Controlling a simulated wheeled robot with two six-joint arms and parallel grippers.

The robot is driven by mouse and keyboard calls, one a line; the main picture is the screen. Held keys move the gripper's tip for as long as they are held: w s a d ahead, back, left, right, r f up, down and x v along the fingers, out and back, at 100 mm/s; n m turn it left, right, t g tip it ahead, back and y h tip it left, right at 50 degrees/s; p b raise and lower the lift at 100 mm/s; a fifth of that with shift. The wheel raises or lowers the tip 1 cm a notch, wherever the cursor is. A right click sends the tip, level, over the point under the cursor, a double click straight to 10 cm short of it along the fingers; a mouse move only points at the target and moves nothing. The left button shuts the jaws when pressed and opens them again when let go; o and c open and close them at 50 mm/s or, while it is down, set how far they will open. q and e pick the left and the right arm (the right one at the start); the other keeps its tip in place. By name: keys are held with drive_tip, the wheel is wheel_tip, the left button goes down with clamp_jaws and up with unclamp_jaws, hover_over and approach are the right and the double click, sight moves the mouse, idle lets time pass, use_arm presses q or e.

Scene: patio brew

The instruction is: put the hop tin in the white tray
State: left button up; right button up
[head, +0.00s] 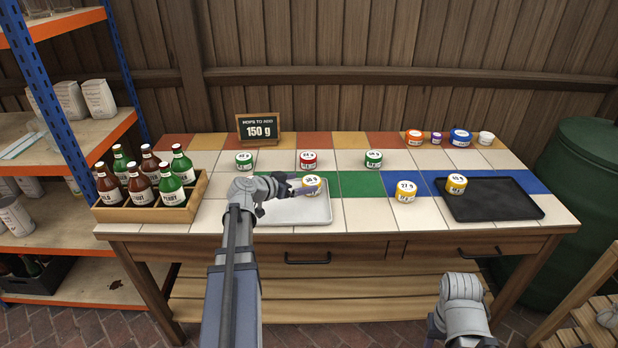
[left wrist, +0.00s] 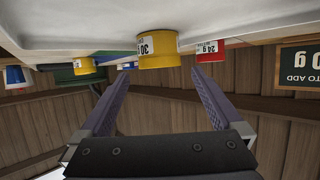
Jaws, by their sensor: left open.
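A yellow-lidded hop tin (head: 312,186) appears to stand in the back right part of the white tray (head: 300,212). In the left wrist view, which is upside down, this tin (left wrist: 158,48) reads 30 g and stands just beyond the gap between the fingertips. My left gripper (head: 300,188) is open around or just short of the tin, with no grip on it. Other hop tins are a green one (head: 244,160), a red one (head: 308,160), another green one (head: 374,159) and a yellow one (head: 406,192). My right gripper does not show.
A black tray (head: 500,208) at the right has a yellow tin (head: 456,184) at its left end. A wooden crate of bottles (head: 200,200) stands at the left. A sign (head: 260,128) reads 150 g. Several containers (head: 460,138) stand at the back right.

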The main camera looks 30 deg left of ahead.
use_arm(q)
drive_tip(key=shift+p+v, duration=0.85)
drive_tip(key=shift+v, duration=2.3)
